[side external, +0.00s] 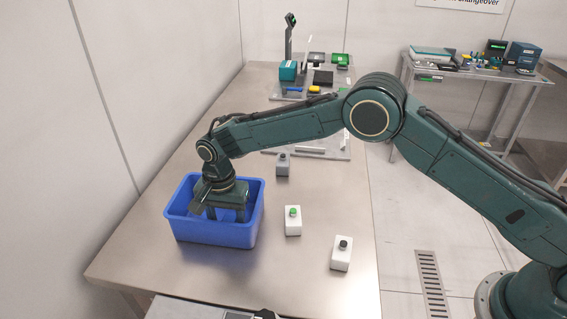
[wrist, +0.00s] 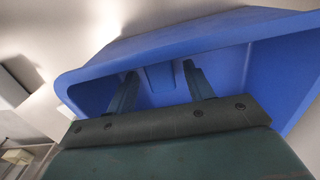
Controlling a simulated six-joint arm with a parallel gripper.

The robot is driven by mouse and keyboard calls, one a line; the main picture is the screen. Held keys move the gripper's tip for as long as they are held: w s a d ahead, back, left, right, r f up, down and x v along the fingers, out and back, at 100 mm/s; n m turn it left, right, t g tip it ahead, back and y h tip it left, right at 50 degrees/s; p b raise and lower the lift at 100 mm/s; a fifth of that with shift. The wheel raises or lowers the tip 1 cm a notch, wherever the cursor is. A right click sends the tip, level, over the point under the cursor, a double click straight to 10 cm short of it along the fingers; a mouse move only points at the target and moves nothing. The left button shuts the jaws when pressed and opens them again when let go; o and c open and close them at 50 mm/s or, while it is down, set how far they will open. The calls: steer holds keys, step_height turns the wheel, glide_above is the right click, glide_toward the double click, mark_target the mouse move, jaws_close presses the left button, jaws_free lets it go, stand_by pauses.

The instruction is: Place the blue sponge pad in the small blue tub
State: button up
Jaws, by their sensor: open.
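The small blue tub (side external: 213,232) stands on the steel table. It fills much of the wrist view, where its rim and inner wall (wrist: 265,65) show. My gripper (side external: 226,212) points down into the tub, its lower part inside the walls. In the wrist view my gripper (wrist: 161,72) has its two fingers spread apart. A small blue block, which looks like the blue sponge pad (wrist: 160,79), shows inside the tub between the fingers, apart from both. I cannot tell whether it rests on the tub's floor.
White button boxes with a green button (side external: 293,222) and a black button (side external: 341,254) stand right of the tub. A grey box (side external: 282,166) stands behind it. Trays with several items lie at the table's far end.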

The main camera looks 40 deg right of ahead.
step_height(320, 180, up, 11)
steer(key=shift+f, duration=0.15)
stand_by(0.4)
stand_by(0.4)
steer(key=s+d+r+n+t, duration=0.1)
steer(key=s+d+r+n, duration=0.1)
steer(key=s+d+r, duration=0.65)
steer(key=s+d+r+n+t, duration=0.2)
steer(key=s+d+r, duration=0.3)
steer(key=d+r, duration=0.55)
steer(key=s+d+f+n+t, duration=0.1)
steer(key=s+d, duration=0.4)
steer(key=s, duration=0.6)
steer(key=s+d+f+n+t, duration=0.1)
steer(key=s+d+n, duration=0.3)
steer(key=s, duration=0.7)
steer(key=shift+s+d+f+t, duration=0.3)
steer(key=shift+s+d+f, duration=0.05)
steer(key=shift+s, duration=0.05)
